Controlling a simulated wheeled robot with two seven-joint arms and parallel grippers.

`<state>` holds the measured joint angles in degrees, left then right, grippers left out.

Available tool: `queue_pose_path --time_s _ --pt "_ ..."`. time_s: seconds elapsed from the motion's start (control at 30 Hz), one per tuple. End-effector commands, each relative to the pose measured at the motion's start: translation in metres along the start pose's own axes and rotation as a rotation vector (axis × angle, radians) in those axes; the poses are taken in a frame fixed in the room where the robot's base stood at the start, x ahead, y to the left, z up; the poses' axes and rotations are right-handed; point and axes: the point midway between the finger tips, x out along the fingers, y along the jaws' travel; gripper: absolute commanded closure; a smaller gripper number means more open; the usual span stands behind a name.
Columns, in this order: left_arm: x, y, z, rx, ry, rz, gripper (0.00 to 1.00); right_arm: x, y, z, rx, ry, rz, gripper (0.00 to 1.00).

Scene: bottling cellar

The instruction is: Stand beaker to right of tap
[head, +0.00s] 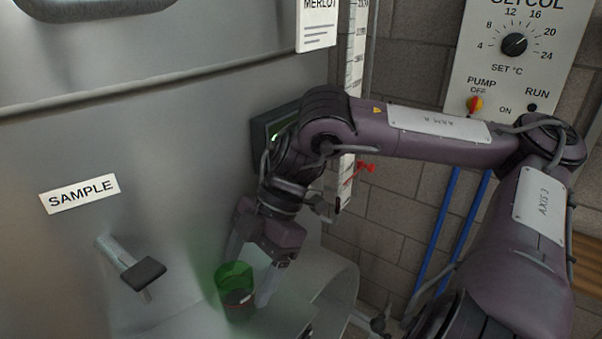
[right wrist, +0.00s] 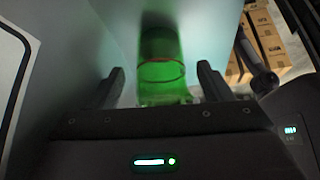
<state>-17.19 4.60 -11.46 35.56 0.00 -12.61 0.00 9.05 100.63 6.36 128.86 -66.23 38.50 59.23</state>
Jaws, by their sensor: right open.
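The green beaker (head: 236,290) stands upright on the surface below the tank wall, to the right of the tap (head: 136,267). The tap juts from the steel tank under the SAMPLE label (head: 80,194). My right gripper (head: 250,285) is open, with its fingers on either side of the beaker. In the right wrist view the beaker (right wrist: 162,70) shows between the two spread fingertips, with a gap at each side. A dark reddish line or liquid shows low in the beaker. My left gripper is not in view.
The steel tank wall (head: 180,130) fills the left side, close behind the beaker. A glycol control panel (head: 515,60) and blue pipes (head: 440,235) are on the brick wall at right. Cardboard boxes (right wrist: 268,42) show in the right wrist view.

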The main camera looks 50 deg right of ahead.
Motion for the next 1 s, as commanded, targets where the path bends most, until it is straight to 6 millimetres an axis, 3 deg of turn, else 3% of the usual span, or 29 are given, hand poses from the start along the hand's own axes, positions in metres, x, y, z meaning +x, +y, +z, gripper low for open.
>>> queue_pose_path --time_s 0.3,0.47,0.73,1.0 --pt "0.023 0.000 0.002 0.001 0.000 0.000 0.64 -0.013 0.001 0.026 -0.002 0.006 0.004 0.27" --pt "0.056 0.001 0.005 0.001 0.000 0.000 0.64 -0.026 0.001 0.057 0.004 -0.001 0.008 0.27" --pt "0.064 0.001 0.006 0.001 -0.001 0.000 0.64 -0.056 0.000 0.091 0.006 -0.003 0.000 0.27" --pt "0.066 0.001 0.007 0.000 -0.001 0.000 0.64 -0.064 0.000 0.101 0.001 0.000 0.000 0.27"
